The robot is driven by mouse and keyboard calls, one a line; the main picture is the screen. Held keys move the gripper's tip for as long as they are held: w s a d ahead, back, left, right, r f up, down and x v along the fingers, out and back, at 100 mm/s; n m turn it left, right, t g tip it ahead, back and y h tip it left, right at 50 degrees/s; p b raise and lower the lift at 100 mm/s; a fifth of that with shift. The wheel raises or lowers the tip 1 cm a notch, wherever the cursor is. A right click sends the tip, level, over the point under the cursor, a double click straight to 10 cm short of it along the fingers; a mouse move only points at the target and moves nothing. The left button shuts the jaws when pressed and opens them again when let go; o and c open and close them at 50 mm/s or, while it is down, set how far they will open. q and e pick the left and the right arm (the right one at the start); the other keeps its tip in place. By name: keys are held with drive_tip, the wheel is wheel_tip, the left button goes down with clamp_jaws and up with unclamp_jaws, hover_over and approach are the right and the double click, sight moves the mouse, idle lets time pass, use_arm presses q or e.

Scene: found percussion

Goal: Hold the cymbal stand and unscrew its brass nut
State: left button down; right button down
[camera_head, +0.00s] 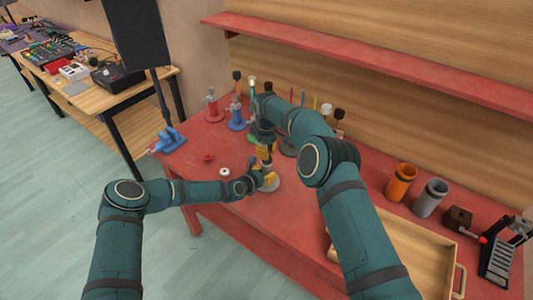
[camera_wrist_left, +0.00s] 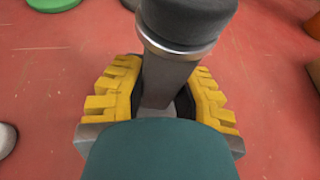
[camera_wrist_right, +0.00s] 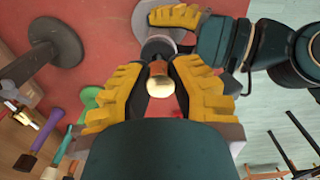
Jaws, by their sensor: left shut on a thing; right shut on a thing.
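The cymbal stand has a grey round base (camera_head: 271,184) on the red bench and a grey post (camera_wrist_left: 165,78) with a dark sleeve at its top (camera_wrist_left: 188,22). My left gripper (camera_head: 265,180) is shut around the post low down, its yellow fingers on either side. My right gripper (camera_head: 266,151) points down at the stand's top, above the left one. In the right wrist view the rounded brass nut (camera_wrist_right: 159,86) sits between its yellow fingers, which are shut on it. The head view hides the nut behind my grippers.
Red (camera_head: 212,103) and blue (camera_head: 236,117) stands are behind on the bench. A red ring (camera_head: 208,157) and a white ring (camera_head: 224,171) lie to the left. A wooden tray (camera_head: 440,235), orange cup (camera_head: 401,182) and grey cup (camera_head: 430,197) are at right. A red shelf (camera_head: 370,62) hangs above.

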drive_tip(key=shift+r, duration=0.15)
drive_tip(key=shift+r, duration=1.95)
use_arm(q)
drive_tip(key=c, duration=0.8)
unclamp_jaws()
drive_tip(key=shift+o, duration=0.2)
